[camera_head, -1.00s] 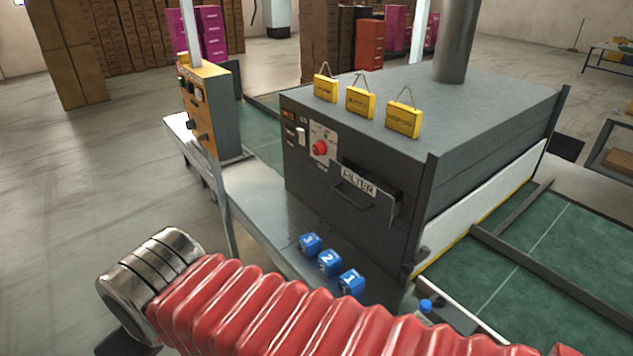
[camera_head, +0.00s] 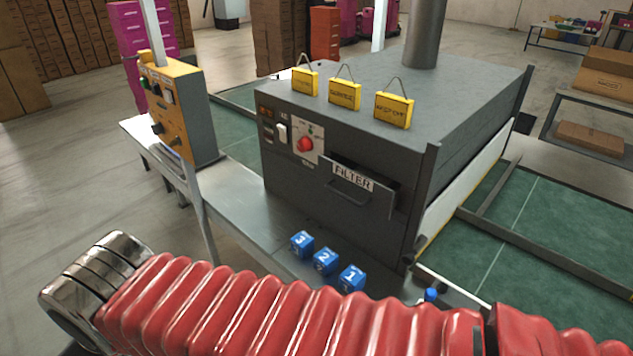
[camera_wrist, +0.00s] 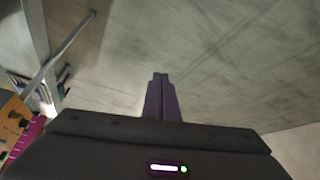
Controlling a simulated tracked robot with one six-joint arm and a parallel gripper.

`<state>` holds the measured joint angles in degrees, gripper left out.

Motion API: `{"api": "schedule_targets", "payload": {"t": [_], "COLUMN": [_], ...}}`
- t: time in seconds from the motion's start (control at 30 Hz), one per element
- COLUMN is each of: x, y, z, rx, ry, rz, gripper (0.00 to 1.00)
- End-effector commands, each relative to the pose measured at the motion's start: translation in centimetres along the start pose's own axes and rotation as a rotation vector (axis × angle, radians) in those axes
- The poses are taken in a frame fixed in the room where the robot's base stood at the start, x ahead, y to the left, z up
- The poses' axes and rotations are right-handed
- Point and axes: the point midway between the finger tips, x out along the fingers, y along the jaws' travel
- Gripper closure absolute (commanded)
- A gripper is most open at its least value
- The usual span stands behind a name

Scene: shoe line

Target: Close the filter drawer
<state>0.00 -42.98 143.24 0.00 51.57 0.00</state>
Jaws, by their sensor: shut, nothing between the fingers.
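The filter drawer (camera_head: 362,191) is on the front of the dark grey machine (camera_head: 300,190), with a white FILTER label and a bar handle. Its front panel stands out from the machine face, so it is partly open. In the wrist view my gripper (camera_wrist: 161,76) is shut and empty, pointing over bare floor, away from the drawer. The head view shows my red-sleeved arm across the bottom, but not my fingers.
Blue numbered cubes (camera_head: 325,261) sit on the metal ledge (camera_head: 235,205) below the drawer. A yellow control box (camera_head: 175,112) stands at left. A red knob (camera_head: 305,144) is left of the drawer. Yellow tags (camera_head: 345,95) stand on the machine top. A blue-capped item (camera_head: 430,295) is at right.

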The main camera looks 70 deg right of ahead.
Motion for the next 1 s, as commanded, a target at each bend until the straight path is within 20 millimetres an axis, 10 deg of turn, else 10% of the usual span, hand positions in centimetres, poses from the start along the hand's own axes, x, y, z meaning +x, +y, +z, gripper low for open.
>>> {"api": "schedule_targets", "payload": {"t": [0.37, 1.0], "x": [1.7, 3.0], "y": [4.0, 23.7], "z": [1.1, 7.0], "rx": [-0.067, -0.475], "ry": [-0.124, -0.856], "rz": [0.115, 0.540], "gripper": [1.00, 1.00]}}
